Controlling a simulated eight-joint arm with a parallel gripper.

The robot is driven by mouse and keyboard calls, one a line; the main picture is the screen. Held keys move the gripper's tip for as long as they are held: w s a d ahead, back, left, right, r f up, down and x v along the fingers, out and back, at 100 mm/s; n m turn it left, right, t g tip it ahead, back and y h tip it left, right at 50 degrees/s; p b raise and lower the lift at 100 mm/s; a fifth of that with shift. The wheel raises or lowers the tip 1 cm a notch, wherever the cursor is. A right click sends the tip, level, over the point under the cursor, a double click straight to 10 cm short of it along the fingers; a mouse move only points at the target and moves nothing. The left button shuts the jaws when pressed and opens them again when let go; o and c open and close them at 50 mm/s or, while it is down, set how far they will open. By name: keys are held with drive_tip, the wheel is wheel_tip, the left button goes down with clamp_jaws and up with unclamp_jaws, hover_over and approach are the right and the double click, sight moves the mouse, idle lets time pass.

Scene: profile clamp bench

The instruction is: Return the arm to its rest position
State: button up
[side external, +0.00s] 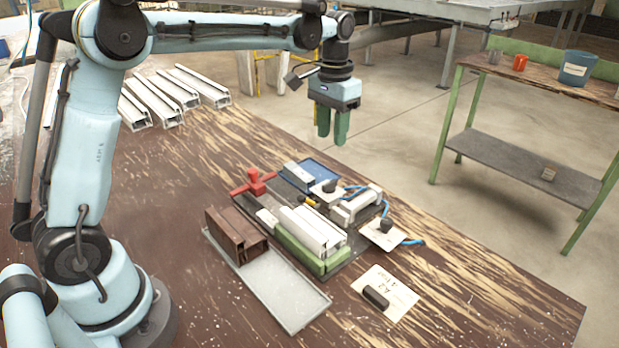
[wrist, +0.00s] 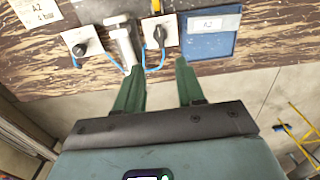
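My gripper (side external: 332,137) hangs above the far edge of the bench, pointing down, with nothing between its green fingers. In the wrist view my gripper (wrist: 160,82) shows its two fingers apart and empty. Below and in front of it is the clamp fixture, with a red handle (side external: 255,183), white profiles (side external: 312,231) on a green block (side external: 303,252), and a pale cylinder (side external: 355,205). The gripper is clear of all of these.
A blue tray (side external: 318,169) and a grey tray (side external: 270,285) with brown profiles (side external: 235,235) lie on the bench (side external: 450,262). Black knobs on white cards stand near blue hoses. Several white profiles (side external: 160,97) lie at the back left. A shelf table (side external: 535,165) stands right.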

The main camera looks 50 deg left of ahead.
drive_tip(key=s+d+f+t, duration=0.1)
drive_tip(key=s+t, duration=0.2)
drive_tip(key=s, duration=0.6)
drive_tip(key=s+d+f+t, duration=0.1)
drive_tip(key=s+t, duration=0.3)
drive_tip(key=s, duration=0.5)
drive_tip(key=shift+d, duration=0.25)
